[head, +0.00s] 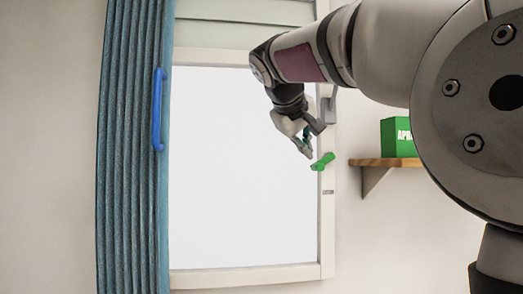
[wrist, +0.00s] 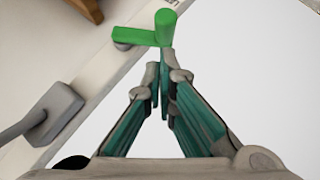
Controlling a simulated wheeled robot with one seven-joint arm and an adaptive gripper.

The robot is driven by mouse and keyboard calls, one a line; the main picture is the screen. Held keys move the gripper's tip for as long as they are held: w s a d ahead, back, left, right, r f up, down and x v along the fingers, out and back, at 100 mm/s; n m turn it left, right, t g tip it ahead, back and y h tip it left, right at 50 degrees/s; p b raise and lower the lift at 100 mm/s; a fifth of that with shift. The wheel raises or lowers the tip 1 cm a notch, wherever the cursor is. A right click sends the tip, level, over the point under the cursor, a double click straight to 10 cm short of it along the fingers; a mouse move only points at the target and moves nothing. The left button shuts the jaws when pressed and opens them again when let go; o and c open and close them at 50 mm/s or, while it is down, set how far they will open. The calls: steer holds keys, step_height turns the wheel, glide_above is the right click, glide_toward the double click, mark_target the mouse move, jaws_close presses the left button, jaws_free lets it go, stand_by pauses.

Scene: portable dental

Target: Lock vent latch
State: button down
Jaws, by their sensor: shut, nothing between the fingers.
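The vent latch, a green handle (head: 322,162), sits on the right side of the white window frame (head: 327,230) in the head view. In the wrist view the green latch (wrist: 163,30) shows as an upright knob with a flat arm reaching left over a grey base. My gripper (head: 308,153) is just up and left of the latch in the head view. In the wrist view my gripper's tips (wrist: 163,68) are together and empty, right below the knob. I cannot tell whether they touch it.
A grey bracket-like fitting (head: 328,106) is on the frame above the latch; it also shows in the wrist view (wrist: 55,110). A wooden shelf (head: 370,162) with a green box (head: 396,138) is at right. A blue curtain (head: 130,200) with a blue handle (head: 157,110) hangs at left.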

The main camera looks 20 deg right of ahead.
mark_target(312, 167)
steer(key=shift+s+d+f, duration=0.1)
steer(key=shift+d+f, duration=0.25)
steer(key=shift+f, duration=0.15)
steer(key=shift+f+h+b, duration=0.25)
steer(key=shift+h+b, duration=0.05)
steer(key=shift+b, duration=0.25)
steer(key=shift+a+f+n+h+b, duration=0.1)
steer(key=shift+f+n+h+b, duration=0.25)
steer(key=shift+b, duration=0.45)
steer(key=f+n+h+b, duration=0.1)
steer(key=b, duration=0.2)
steer(key=shift+f, duration=0.25)
steer(key=f+n+h+b, duration=0.1)
steer(key=h+b, duration=0.1)
steer(key=b, duration=0.2)
steer(key=d+f+n+h+b, duration=0.1)
steer(key=f+n+b, duration=0.1)
steer(key=b, duration=0.3)
steer(key=d+f+n+t+h+b, duration=0.1)
steer(key=h+b, duration=0.1)
steer(key=b, duration=0.3)
steer(key=shift+s+d+f+h, duration=0.2)
steer(key=shift+s+h, duration=0.1)
steer(key=shift+h, duration=0.05)
steer(key=shift+d+b, duration=0.15)
steer(key=shift+b, duration=0.25)
